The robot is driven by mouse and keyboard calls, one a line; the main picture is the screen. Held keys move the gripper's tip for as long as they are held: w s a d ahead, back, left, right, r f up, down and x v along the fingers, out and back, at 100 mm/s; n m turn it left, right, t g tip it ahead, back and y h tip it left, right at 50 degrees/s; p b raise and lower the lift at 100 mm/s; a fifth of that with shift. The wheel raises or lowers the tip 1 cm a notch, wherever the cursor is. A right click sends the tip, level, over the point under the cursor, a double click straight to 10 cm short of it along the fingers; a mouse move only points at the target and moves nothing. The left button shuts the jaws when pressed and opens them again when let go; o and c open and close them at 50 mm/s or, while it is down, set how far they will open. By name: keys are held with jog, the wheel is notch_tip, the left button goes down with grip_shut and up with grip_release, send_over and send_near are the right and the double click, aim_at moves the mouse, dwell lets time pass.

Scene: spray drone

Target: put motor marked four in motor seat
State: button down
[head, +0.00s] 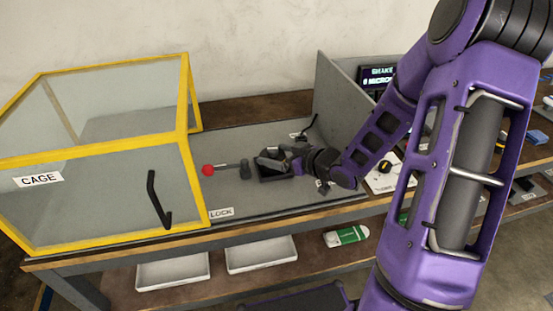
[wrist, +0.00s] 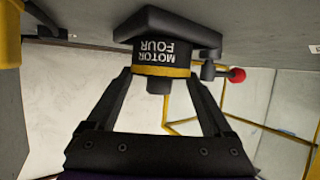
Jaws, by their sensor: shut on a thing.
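The motor marked four (wrist: 162,56) is a black cylinder with a yellow band and the upside-down label MOTOR FOUR in the wrist view. My gripper (wrist: 161,72) is shut on it, one finger on each side. A dark block (wrist: 170,24), which looks like the motor seat, lies against the motor's far end. I cannot tell whether the motor is inside it or only touching. In the head view my gripper (head: 276,158) is just over the dark seat (head: 275,177) on the grey bench; the motor there is too small to make out clearly.
A lever with a red knob (head: 208,170) stands left of the seat, by the LOCK label (head: 221,212). The yellow-framed cage (head: 190,120) is further left. A grey panel (head: 340,100) rises at the right. White trays (head: 262,254) sit on the lower shelf.

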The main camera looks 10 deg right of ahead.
jog(key=shift+f, duration=0.3)
jog(key=shift+f, duration=0.1)
grip_release()
jog(key=shift+r, duration=0.25)
jog(key=p+v, duration=0.2)
jog(key=v, duration=1)
jog(key=shift+p, duration=0.35)
jog(key=shift+f, duration=0.1)
